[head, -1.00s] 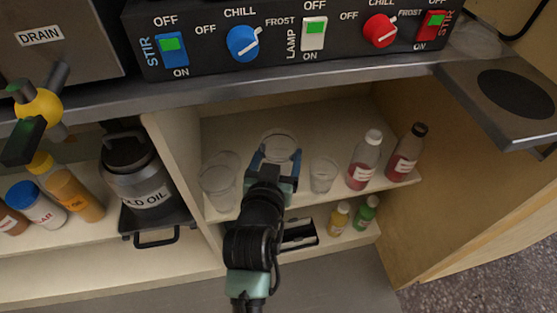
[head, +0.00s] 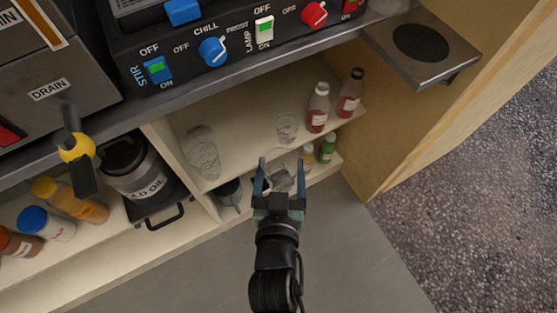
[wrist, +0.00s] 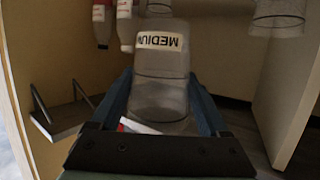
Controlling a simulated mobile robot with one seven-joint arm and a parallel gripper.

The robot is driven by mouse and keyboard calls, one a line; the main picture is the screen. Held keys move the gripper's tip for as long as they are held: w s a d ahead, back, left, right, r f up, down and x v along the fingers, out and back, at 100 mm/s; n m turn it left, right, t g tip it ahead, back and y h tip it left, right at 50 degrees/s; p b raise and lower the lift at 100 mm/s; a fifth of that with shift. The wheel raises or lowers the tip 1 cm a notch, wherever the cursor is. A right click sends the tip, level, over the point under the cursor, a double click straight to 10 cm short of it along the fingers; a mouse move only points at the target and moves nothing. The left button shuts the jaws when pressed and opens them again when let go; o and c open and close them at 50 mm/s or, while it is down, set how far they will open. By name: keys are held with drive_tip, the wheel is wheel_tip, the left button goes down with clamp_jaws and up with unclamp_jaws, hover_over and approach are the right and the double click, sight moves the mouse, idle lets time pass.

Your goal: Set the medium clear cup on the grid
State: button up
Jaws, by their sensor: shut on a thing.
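My gripper (head: 277,165) is shut on the medium clear cup (head: 281,181), in front of the cabinet shelf. In the wrist view the cup (wrist: 160,75) sits between the two fingers, and its white label reads MEDIUM, upside down in the picture. In the head view the cup is faint and partly hidden by the fingers. No surface is clearly recognisable as a grid. A steel plate (head: 455,62) with a dark round patch juts out at the upper right; I cannot tell whether that is the grid.
Two red-labelled bottles (head: 318,105) stand at the shelf's right. Small yellow (head: 307,157) and green (head: 327,148) bottles are below. The OLD OIL can (head: 135,170) is left. Open floor lies right.

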drive_tip(key=w+a+r+n+y+p, duration=0.1)
drive_tip(key=a+r+p, duration=0.2)
drive_tip(key=r+p, duration=0.9)
drive_tip(key=w+a+r+y+p, duration=0.1)
drive_tip(key=a+r+p, duration=0.3)
drive_tip(key=r+p, duration=0.85)
drive_tip(key=w+a+r+n+p, duration=0.1)
drive_tip(key=w+a+r+p, duration=0.15)
drive_tip(key=r+p, duration=1)
drive_tip(key=shift+w+a+f+b, duration=0.25)
drive_tip(key=shift+w+a+b, duration=1)
drive_tip(key=shift+w, duration=0.35)
drive_tip(key=shift+w+a+f+b, duration=0.3)
drive_tip(key=shift+w+a+b, duration=0.9)
drive_tip(key=shift+w, duration=0.45)
drive_tip(key=shift+w+a+f+b, duration=0.25)
drive_tip(key=shift+w+a+b, duration=1)
drive_tip(key=shift+w, duration=0.35)
drive_tip(key=shift+w+a, duration=0.45)
drive_tip(key=shift+w, duration=0.1)
drive_tip(key=shift+f+b, duration=0.25)
drive_tip(key=shift+b, duration=0.35)
drive_tip(key=o, duration=1.2)
drive_tip(key=shift+c, duration=0.2)
drive_tip(key=shift+s, duration=0.1)
drive_tip(key=b+v, duration=0.1)
drive_tip(key=v, duration=1.1)
drive_tip(key=shift+s+d+r, duration=0.25)
drive_tip(key=shift+s, duration=0.05)
